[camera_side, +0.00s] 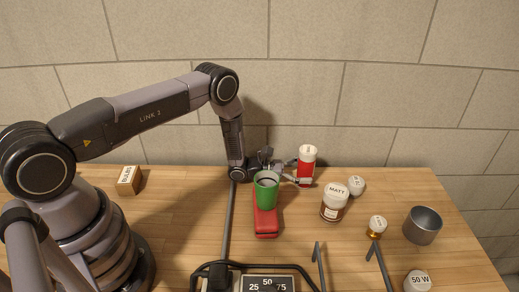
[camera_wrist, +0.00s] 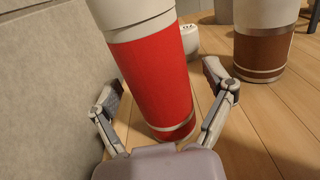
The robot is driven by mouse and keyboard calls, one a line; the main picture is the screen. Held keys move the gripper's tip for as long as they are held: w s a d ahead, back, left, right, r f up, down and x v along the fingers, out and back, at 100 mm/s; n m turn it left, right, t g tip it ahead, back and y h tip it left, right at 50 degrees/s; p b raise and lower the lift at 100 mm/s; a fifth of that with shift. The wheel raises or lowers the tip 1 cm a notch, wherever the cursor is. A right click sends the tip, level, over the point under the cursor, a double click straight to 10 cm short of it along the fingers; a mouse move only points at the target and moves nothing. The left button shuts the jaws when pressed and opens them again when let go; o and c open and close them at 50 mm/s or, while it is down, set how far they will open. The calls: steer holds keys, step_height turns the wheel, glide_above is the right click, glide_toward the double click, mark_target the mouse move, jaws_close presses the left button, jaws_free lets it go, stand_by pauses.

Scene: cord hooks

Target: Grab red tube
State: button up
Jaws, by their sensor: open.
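The red tube (camera_side: 305,174) with a white cap stands upright on the wooden table near the back wall. In the wrist view the red tube (camera_wrist: 155,80) fills the middle, its red body close in front of my gripper (camera_wrist: 158,98). My gripper (camera_side: 284,173) is low over the table at the left of the tube in the side view. Its two fingers are spread apart, one on each side of the tube. I cannot tell whether either finger touches it. The tube's top is cut off in the wrist view.
A green cup (camera_side: 266,190) sits at a red block (camera_side: 265,223) in front of my gripper. A brown jar marked MATT (camera_side: 334,203), a small white-topped item (camera_side: 356,185) and a grey metal cup (camera_side: 422,226) stand to the right. The wall (camera_wrist: 40,90) is close on the left.

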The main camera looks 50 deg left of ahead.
steer(key=c, duration=1.3)
